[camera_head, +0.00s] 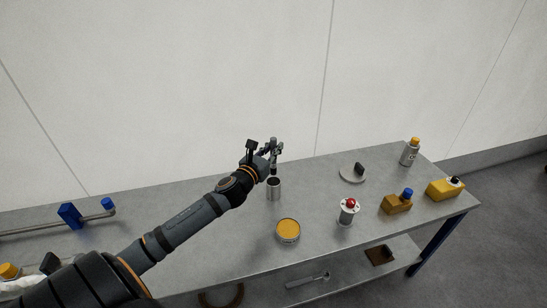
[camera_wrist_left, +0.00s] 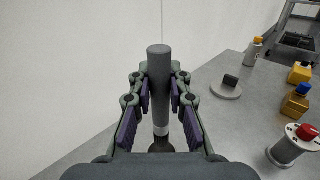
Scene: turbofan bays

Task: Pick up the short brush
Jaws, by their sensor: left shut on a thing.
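My left gripper (camera_head: 273,147) is above the back middle of the table. It is shut on the short brush, whose grey rounded handle (camera_wrist_left: 159,62) stands upright between the purple-padded fingers in the left wrist view. In the head view the brush's dark lower part (camera_head: 273,169) shows below the fingers. My right gripper is not in view.
On the grey table (camera_head: 320,190) stand a yellow-topped tin (camera_head: 288,230), a red-topped spool (camera_head: 348,212), a round plate with a black block (camera_head: 352,173), a spray bottle (camera_head: 409,154) and yellow containers (camera_head: 443,189). A blue-ended bar (camera_head: 70,215) lies left. A lower shelf holds a wrench (camera_head: 308,280).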

